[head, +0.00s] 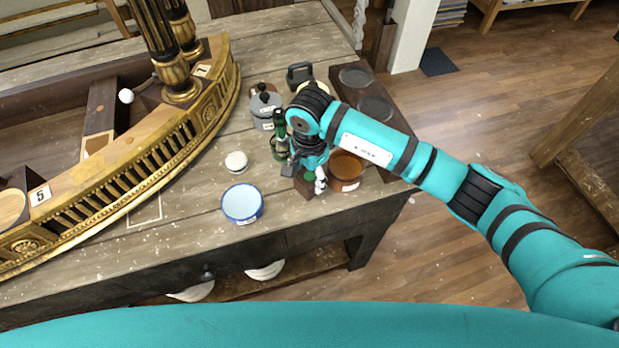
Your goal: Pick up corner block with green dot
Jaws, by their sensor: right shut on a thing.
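The corner block with green dot (303,188) is a small dark brown piece near the table's front right. A green spot shows at its top, next to a small white item. My right gripper (304,172) reaches down over it from the right and is shut on it. The gripper and wrist cover much of the block, so I cannot tell whether it still touches the table. My left gripper is not in view.
Close around the gripper stand a brown bowl (346,166), a green bottle (279,137) and a grey lidded pot (265,108). A blue-rimmed bowl (242,204) and small white jar (236,162) are left. The gilt console (135,165) fills the table's left.

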